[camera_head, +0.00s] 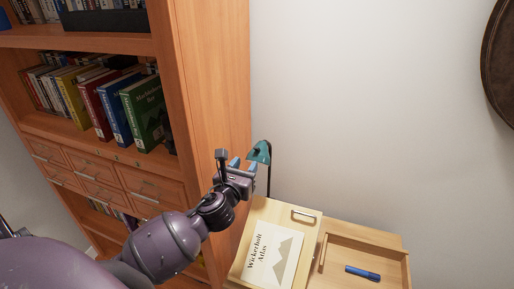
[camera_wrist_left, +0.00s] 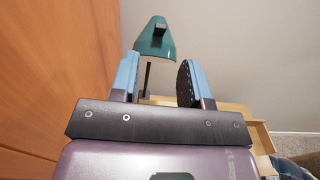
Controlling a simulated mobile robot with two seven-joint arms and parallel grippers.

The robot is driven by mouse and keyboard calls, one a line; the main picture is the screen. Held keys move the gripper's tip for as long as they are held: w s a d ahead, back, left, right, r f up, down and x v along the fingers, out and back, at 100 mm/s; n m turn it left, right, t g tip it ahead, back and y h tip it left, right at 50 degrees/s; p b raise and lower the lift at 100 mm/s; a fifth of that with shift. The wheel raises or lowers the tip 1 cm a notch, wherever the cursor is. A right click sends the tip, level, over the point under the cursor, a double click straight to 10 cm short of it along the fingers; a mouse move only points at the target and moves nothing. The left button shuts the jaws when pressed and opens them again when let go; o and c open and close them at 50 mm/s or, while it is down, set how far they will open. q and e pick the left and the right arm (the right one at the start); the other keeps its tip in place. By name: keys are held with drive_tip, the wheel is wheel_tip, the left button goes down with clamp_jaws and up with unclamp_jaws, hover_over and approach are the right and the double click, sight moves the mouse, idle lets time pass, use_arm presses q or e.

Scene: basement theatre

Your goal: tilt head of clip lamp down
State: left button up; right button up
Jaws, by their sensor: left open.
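The clip lamp has a teal head (camera_head: 260,152) on a thin dark stem that rises behind the wooden stand. My left gripper (camera_head: 243,163) is just left of the lamp head in the head view, its blue-padded fingers pointing toward it. In the left wrist view the lamp head (camera_wrist_left: 155,40) stands ahead of the fingertips, between and beyond them, with its stem below. The left gripper (camera_wrist_left: 158,78) is open, with nothing between its fingers. My right gripper is not in view.
A wooden bookcase (camera_head: 218,80) stands close on the left. Below the lamp, a slanted wooden board (camera_head: 270,207) bears a Wickerbolt Atlas booklet (camera_head: 270,255). Beside it, a wooden tray (camera_head: 390,243) holds a blue marker (camera_head: 362,273). A bare wall (camera_head: 370,90) is behind.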

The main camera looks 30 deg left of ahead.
sight(256, 150)
use_arm(q)
drive_tip(key=x, duration=0.9)
drive_tip(key=shift+w, duration=0.25)
clamp_jaws()
